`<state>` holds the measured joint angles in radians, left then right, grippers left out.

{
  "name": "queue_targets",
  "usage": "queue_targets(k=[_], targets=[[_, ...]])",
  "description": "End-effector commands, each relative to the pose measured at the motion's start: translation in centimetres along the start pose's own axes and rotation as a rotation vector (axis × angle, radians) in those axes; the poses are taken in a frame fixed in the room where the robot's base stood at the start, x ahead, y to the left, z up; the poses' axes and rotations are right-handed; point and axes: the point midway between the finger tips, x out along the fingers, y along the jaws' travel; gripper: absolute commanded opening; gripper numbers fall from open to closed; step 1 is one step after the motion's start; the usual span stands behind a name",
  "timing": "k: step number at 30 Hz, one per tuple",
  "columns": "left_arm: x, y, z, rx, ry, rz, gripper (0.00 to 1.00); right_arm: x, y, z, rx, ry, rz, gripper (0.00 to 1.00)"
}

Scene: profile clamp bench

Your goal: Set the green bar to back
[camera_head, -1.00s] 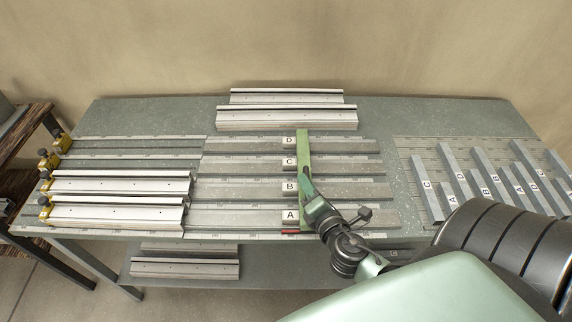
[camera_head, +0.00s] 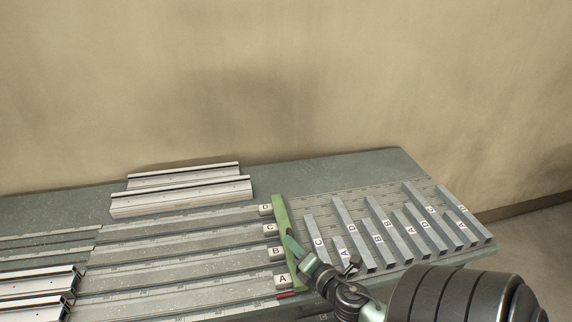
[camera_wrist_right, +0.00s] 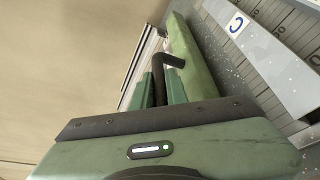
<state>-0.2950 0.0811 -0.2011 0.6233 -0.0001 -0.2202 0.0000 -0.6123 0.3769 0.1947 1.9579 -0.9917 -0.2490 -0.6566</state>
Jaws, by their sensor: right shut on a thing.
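The green bar (camera_head: 280,215) is a long flat strip running front to back at the right ends of the middle grey rows. The labels D, C, B and A lie along its left side. A small red piece (camera_head: 286,295) shows near its front end. My right gripper (camera_head: 298,250) is at the bar's middle. In the right wrist view the green bar (camera_wrist_right: 190,55) lies just beyond the fingers, which are shut around a dark bent handle (camera_wrist_right: 165,70) beside it. How the handle joins the bar is hidden. My left gripper is out of view.
Several labelled grey bars (camera_head: 375,225) lie on a ruled plate right of the green bar, the nearest C piece (camera_head: 316,237) close to it. Two pale profiles (camera_head: 180,195) lie at the back left. More profiles (camera_head: 40,282) sit at the front left. The table's back right is clear.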

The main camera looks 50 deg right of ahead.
Motion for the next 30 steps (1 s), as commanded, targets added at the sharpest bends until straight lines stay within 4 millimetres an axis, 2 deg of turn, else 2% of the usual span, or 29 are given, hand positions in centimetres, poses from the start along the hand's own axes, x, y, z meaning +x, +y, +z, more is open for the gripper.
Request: queue_targets(k=[14, 15, 17, 26, 30], targets=[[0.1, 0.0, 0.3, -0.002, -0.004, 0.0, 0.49, -0.2, -0.5, 0.5, -0.003, -0.004, -0.006, 0.0], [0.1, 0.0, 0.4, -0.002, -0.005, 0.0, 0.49, -0.2, -0.5, 0.5, -0.003, -0.004, -0.006, 0.23], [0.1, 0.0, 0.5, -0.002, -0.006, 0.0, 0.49, -0.2, -0.5, 0.5, -0.003, -0.003, -0.006, 0.36], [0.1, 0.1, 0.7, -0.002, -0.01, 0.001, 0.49, -0.2, -0.3, 0.3, 0.0, 0.0, -0.002, 0.36], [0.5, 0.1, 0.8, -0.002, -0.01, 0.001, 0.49, -1.4, -0.6, 0.2, 0.001, 0.001, -0.004, 0.36]])
